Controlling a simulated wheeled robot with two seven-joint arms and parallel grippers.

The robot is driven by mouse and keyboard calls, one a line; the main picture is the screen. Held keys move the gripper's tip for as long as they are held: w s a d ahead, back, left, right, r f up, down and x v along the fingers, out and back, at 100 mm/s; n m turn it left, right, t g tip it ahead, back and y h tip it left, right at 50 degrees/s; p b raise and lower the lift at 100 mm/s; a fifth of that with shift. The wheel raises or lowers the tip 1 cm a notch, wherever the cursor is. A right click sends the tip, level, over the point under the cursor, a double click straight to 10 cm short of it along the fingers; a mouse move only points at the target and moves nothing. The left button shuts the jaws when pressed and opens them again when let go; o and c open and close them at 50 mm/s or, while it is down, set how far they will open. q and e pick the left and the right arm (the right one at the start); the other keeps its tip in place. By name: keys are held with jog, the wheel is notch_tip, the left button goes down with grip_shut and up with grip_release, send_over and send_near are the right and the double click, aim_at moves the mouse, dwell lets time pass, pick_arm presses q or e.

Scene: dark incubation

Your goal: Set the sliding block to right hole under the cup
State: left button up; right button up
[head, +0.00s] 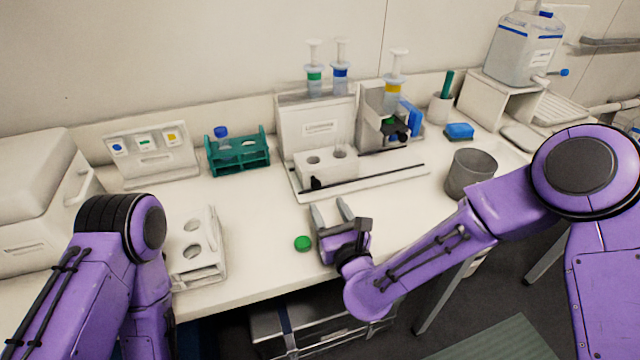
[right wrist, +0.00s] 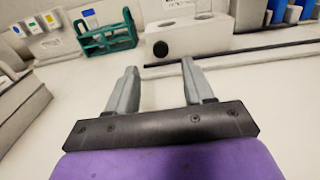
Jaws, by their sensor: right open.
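The sliding block (head: 343,172) is white with two round holes in its top and a black knob (head: 316,183) on its front. It sits toward the left of a white rail base with dark rails. It also shows in the right wrist view (right wrist: 205,38), beyond the fingers. My right gripper (head: 331,206) is open and empty, in front of the block and apart from it. Its fingers also show in the right wrist view (right wrist: 159,68). A grey cup (head: 471,176) stands on the bench to the right. My left arm shows at lower left, but its gripper does not.
Syringes stand on the apparatus, with a yellow-banded one (head: 394,88) above a black fitting at right. A teal rack (head: 238,157) stands behind left, and a white holed rack (head: 194,269) at front left. A green cap (head: 302,243) lies beside my right gripper.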

aim_at(317, 186)
jog(key=p+x, duration=0.1)
jog(key=x, duration=0.5)
jog(key=shift+f, duration=0.1)
jog(key=shift+w+a, duration=0.1)
jog(key=shift+w, duration=0.4)
jog(key=shift+c, duration=0.3)
grip_shut()
jog(key=w+d, duration=0.1)
jog(key=d, duration=0.3)
jog(key=w+d+b, duration=0.1)
jog(key=d, duration=0.3)
jog(key=w+d+b, duration=0.1)
jog(key=w+d, duration=0.1)
jog(key=d, duration=0.2)
